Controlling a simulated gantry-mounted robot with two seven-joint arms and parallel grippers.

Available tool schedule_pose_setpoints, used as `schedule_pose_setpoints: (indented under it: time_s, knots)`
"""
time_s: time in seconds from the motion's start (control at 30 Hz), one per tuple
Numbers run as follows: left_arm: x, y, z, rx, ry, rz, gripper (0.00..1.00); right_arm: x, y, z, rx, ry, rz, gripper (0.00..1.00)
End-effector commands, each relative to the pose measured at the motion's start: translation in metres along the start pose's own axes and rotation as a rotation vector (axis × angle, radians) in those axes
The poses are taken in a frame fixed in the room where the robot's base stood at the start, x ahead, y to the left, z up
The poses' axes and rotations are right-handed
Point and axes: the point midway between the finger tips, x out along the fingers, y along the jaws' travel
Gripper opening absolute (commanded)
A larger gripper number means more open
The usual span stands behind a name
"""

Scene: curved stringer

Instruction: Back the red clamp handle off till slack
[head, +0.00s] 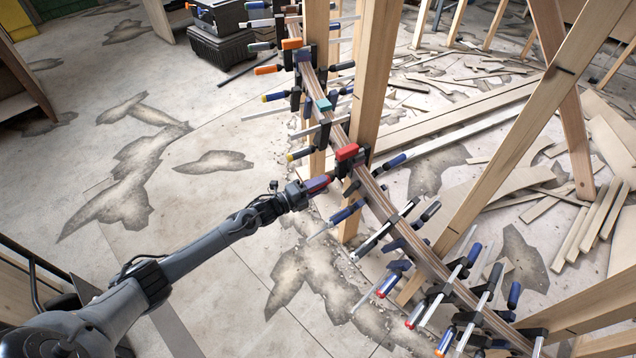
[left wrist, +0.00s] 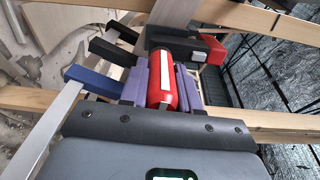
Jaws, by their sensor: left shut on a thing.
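The red clamp handle (left wrist: 167,88) shows in the left wrist view as a red cylinder with a pale stripe. My left gripper (left wrist: 161,85) is shut on it, with purple finger pads on both sides. In the head view my left gripper (head: 318,184) reaches the handle from the lower left, and the fingers hide most of it. The clamp's black head with a red cap (head: 347,152) sits on the curved wooden stringer (head: 405,228). That black and red part also shows beyond the handle in the left wrist view (left wrist: 217,50). My right gripper is not in view.
Several other clamps line the stringer closely, including one with a blue handle (head: 345,213) just below. Wooden posts (head: 376,70) stand right behind the clamp. A black toolbox (head: 220,45) stands at the back. The floor (head: 200,220) left of the stringer is mostly open.

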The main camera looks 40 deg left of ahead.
Motion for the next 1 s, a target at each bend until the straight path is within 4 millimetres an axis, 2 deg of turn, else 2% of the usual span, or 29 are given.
schedule_pose_setpoints:
  time_s: [1.0]
  knots:
    - [0.000,-0.004,0.001,-0.967,0.001,-0.004,0.00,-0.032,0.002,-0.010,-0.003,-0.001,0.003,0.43]
